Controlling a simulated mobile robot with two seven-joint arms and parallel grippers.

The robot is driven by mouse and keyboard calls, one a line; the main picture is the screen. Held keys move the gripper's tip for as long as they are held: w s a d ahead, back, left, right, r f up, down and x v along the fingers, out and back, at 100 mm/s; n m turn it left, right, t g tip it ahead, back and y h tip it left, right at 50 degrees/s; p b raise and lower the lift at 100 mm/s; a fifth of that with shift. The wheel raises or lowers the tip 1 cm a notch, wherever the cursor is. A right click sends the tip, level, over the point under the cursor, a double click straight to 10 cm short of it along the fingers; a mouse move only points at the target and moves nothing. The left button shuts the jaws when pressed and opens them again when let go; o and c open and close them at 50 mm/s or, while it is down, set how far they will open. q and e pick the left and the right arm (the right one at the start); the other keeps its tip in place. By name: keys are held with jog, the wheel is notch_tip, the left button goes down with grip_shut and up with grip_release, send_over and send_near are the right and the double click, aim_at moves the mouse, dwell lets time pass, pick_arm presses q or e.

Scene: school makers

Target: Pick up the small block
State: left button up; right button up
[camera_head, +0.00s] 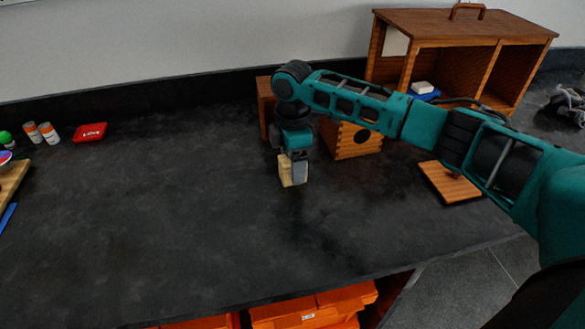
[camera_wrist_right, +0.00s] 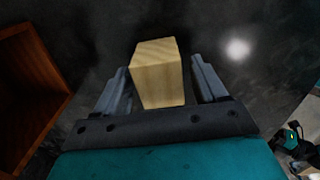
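The small block (camera_head: 285,172) is pale wood and stands on the dark worktop below my right gripper. In the right wrist view the block (camera_wrist_right: 160,76) sits between the two grey fingers of my right gripper (camera_wrist_right: 160,84). A narrow dark gap shows between the block and each finger, so the gripper looks open around it. In the head view the right gripper (camera_head: 293,170) points down, and one finger covers part of the block. My left gripper is out of view.
A wooden box with a round hole (camera_head: 352,140) stands just behind and right of the gripper. A large wooden cabinet (camera_head: 470,24) is at the back right. A wooden board (camera_head: 450,184) lies at right. A red tray (camera_head: 90,132) is far left. The worktop's left and middle are clear.

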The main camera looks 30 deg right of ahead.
jog(key=c, duration=0.9)
jog(key=shift+r, duration=0.15)
